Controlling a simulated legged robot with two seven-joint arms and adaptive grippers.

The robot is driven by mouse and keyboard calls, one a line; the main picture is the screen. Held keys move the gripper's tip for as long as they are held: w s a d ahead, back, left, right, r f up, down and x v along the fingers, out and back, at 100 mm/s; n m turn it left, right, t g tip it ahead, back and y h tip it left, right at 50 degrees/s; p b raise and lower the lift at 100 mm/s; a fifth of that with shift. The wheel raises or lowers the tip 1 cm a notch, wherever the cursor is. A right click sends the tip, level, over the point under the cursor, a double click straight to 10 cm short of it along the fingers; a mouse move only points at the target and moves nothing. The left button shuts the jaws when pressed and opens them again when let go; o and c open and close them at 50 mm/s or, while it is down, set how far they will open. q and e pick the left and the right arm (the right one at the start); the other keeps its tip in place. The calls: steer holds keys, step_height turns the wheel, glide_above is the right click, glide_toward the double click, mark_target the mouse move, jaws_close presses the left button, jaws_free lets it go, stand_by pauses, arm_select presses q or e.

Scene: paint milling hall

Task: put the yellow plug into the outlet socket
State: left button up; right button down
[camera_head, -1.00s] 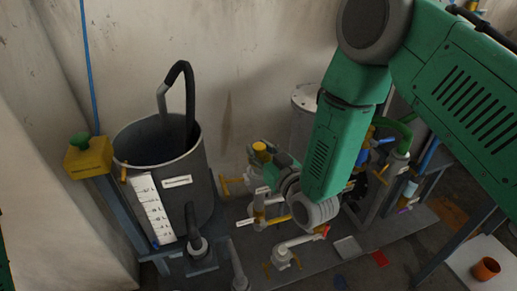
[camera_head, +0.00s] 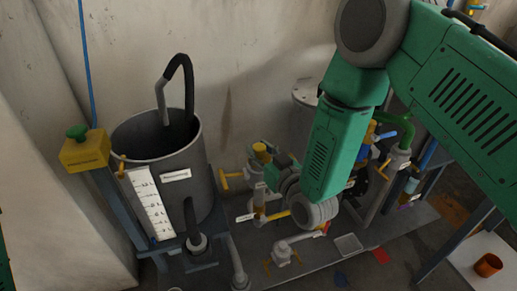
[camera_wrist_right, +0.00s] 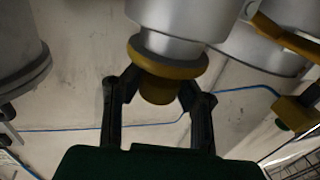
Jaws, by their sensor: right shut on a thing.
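The yellow plug (camera_wrist_right: 159,89) is between the two dark fingertips of my right gripper (camera_wrist_right: 155,92) in the right wrist view. The gripper is shut on it. Just beyond it is a grey metal cylinder (camera_wrist_right: 172,22) with a wide yellow ring (camera_wrist_right: 168,62); the plug lines up with this end. I cannot tell whether the cylinder is the outlet socket or how deep the plug sits. In the head view my right gripper (camera_head: 272,168) is small and partly hidden among pipe fittings, beside a yellow cap (camera_head: 260,149). My left gripper is not in view.
A grey tank (camera_head: 160,150) with a black hose stands to the left, beside a yellow box with a green button (camera_head: 84,150). Pipes and valves crowd around my right gripper. An orange cup (camera_head: 488,265) stands on a white surface at the lower right.

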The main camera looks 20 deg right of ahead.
steer(key=shift+f, duration=0.35)
steer(key=c, duration=1.2)
jaws_free()
steer(key=shift+s, duration=0.1)
steer(key=shift+v, duration=5.9)
steer(key=shift+f, duration=0.1)
